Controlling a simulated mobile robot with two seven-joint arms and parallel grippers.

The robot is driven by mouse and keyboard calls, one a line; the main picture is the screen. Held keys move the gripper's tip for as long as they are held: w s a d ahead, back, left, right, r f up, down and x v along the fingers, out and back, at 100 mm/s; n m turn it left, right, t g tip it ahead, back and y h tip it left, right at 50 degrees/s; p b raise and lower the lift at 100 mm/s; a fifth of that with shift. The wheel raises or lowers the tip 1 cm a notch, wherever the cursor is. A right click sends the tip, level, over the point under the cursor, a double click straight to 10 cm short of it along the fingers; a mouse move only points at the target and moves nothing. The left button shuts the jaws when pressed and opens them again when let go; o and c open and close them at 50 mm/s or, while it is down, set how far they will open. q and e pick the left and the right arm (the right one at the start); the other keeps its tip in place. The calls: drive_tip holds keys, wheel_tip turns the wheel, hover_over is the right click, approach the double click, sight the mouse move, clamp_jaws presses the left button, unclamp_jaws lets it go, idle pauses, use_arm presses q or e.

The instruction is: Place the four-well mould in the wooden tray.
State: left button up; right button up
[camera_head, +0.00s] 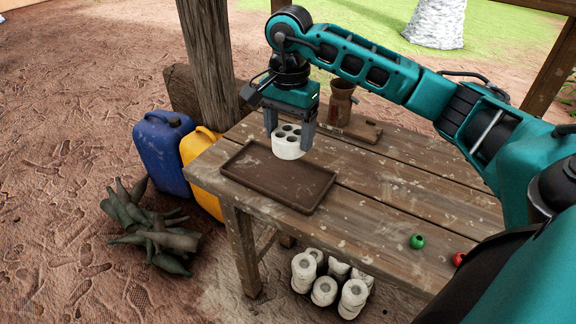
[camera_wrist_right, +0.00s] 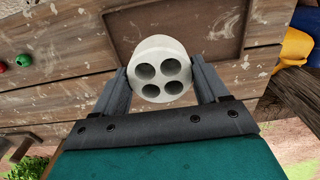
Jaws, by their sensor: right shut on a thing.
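The four-well mould (camera_head: 287,143) is a pale, round block with dark holes in its top. It also shows in the right wrist view (camera_wrist_right: 161,69), between the two fingers. My right gripper (camera_head: 290,132) is shut on it and holds it upright, over the back edge of the wooden tray. The wooden tray (camera_head: 275,182) is a shallow, dark brown rectangle lying empty on the table. Part of it shows in the right wrist view (camera_wrist_right: 207,28). Whether the mould's underside touches anything is unclear. My left gripper is out of view.
The plank table (camera_head: 400,194) is mostly clear right of the tray. A brown metal device (camera_head: 340,103) on a board stands at the back. A wooden post (camera_head: 209,65) rises behind the table.

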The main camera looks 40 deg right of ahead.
sight(289, 133)
wheel_tip(289, 133, down, 4)
drive_tip(key=shift+f, duration=0.2)
drive_tip(key=shift+f+b, duration=0.3)
drive_tip(key=shift+f, duration=1.7)
drive_tip(key=shift+f, duration=0.2)
drive_tip(key=o, duration=1.2)
drive_tip(key=shift+r, duration=0.1)
drive_tip(key=shift+r, duration=0.15)
drive_tip(key=shift+w+r, duration=0.1)
drive_tip(key=shift+r, duration=0.3)
wheel_tip(289, 133, up, 11)
drive_tip(key=shift+r+p, duration=0.1)
drive_tip(key=shift+p, duration=0.4)
